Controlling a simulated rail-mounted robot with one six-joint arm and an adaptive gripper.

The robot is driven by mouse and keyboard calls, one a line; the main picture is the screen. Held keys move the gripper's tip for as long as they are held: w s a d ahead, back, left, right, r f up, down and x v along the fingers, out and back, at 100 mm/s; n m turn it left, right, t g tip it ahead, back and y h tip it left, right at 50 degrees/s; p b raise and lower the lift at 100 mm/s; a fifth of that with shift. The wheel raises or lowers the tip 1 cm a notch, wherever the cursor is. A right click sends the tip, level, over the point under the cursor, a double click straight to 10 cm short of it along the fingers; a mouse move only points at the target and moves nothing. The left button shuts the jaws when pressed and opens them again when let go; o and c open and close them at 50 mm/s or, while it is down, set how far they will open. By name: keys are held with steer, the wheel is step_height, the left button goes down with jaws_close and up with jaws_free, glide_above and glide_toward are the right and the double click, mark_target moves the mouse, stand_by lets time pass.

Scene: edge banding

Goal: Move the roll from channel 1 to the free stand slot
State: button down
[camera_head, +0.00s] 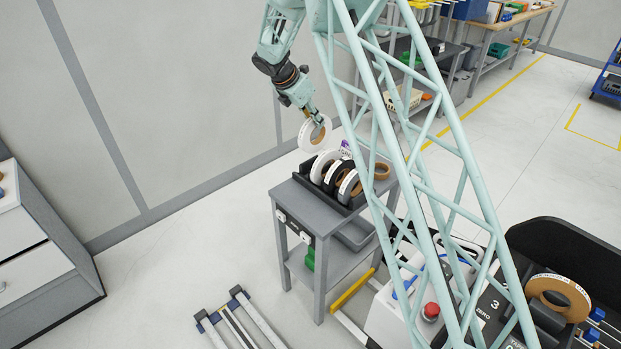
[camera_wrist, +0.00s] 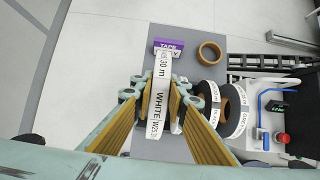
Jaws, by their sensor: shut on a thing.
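My gripper (camera_head: 314,118) is shut on a white roll (camera_head: 305,136) with a brown core, held upright by its rim above the far left end of the stand. In the wrist view my gripper (camera_wrist: 160,92) has its fingers on both sides of this roll (camera_wrist: 159,100), whose label reads "WHITE" and "30 m". The black stand (camera_head: 357,205) holds a white roll (camera_head: 321,164), a black roll (camera_head: 332,178) and a grey roll (camera_head: 348,187) side by side. The held roll partly hides the stand in the wrist view.
The stand is on a grey cart (camera_head: 290,196). A purple tape box (camera_head: 346,147) and a loose brown tape roll (camera_head: 382,171) lie behind the stand. The machine (camera_head: 400,300) is at lower right, with another roll (camera_head: 557,291) on it. A wall stands to the left.

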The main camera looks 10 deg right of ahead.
mark_target(316, 140)
steer(key=shift+w+a+f+b, duration=0.1)
steer(key=shift+w+f+b, duration=0.1)
steer(key=shift+f+b, duration=0.3)
steer(key=shift+w+a+f+b, duration=0.1)
steer(key=shift+w+f+b, duration=0.15)
steer(key=shift+f, duration=0.3)
steer(key=shift+f+b, duration=0.4)
steer(key=shift+f, duration=2.7)
steer(key=shift+f, duration=1.9)
steer(key=shift+f+b, duration=0.3)
steer(key=c, duration=2.6)
jaws_free()
steer(key=shift+o, duration=0.2)
